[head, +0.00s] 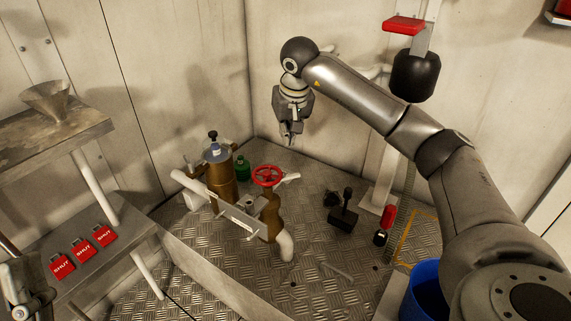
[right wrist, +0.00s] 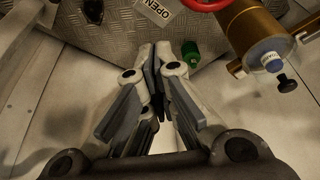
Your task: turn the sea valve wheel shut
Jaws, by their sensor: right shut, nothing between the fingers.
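The red sea valve wheel (head: 267,176) sits on top of a brass valve body (head: 271,212) near the middle of the head view. Part of its red rim (right wrist: 207,4) shows at the top edge of the right wrist view. My right gripper (head: 288,139) points down, above and beyond the wheel in the head view, and apart from it. In the right wrist view its fingers (right wrist: 157,62) are closed together and empty. Part of my left gripper (head: 17,297) shows at the lower left edge; its fingers are not clear.
A brass cylinder (head: 221,178) and a green bottle (head: 242,167) stand left of the wheel. Red "SHUT" tags (head: 84,248) lie on the left shelf. A blue bucket (head: 424,297) stands at the lower right.

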